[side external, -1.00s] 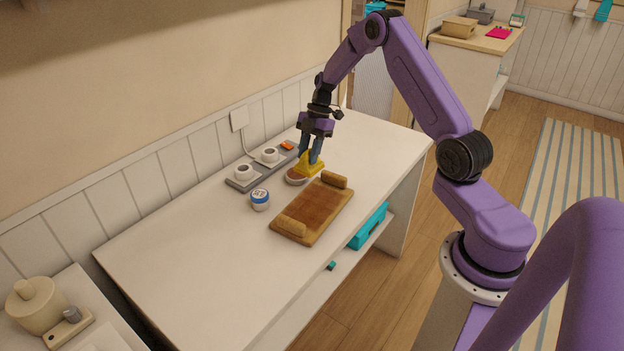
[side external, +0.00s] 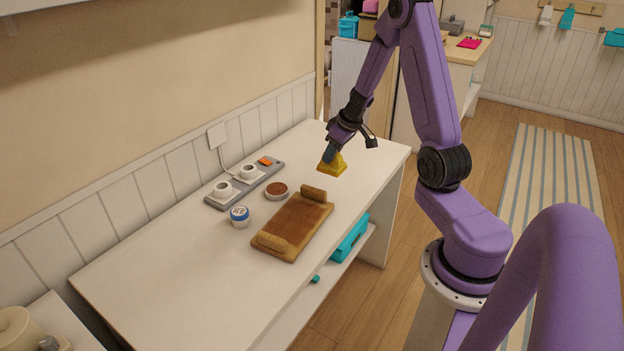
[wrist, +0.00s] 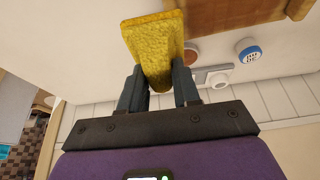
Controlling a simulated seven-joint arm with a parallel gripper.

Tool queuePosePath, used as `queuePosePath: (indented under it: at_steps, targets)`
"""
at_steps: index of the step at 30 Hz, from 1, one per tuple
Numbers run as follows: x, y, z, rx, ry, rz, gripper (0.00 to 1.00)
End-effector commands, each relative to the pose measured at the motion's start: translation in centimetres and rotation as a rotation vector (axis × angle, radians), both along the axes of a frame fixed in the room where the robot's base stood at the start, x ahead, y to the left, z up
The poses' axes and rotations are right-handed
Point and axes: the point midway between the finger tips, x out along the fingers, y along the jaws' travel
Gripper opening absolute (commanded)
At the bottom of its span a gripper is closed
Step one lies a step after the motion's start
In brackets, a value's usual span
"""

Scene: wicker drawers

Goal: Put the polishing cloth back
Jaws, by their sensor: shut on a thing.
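The polishing cloth appears as a thick yellow piece (side external: 332,166). It is held just over the far right part of the white table. My gripper (side external: 334,154) is tilted and shut on it. In the wrist view, the yellow cloth (wrist: 153,42) sits between the two dark fingers of my gripper (wrist: 158,84) and sticks out past their tips. A small round dish with a brown top (side external: 276,190) stands on the table to the left of the cloth, apart from it.
A brown padded mat with rolled ends (side external: 296,226) lies at the front edge of the table (side external: 180,270). A blue-and-white jar (side external: 239,217) stands left of it. A grey strip (side external: 214,203) holds two white cups and an orange piece. A teal box (side external: 350,240) sits on the shelf below.

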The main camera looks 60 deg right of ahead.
Motion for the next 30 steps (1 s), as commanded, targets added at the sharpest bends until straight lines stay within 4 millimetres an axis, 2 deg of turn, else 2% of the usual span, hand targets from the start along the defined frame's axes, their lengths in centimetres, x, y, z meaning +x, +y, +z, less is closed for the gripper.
queuePosePath:
  at_steps: [16,24,30]
  targets:
    - [7.5,-4.6,-4.0,0.0,0.0,-0.008,0.03]
    - [10.1,-6.2,-7.8,0.0,0.002,-0.008,0.03]
    - [11.2,-6.8,-9.1,-0.001,0.0,-0.009,0.03]
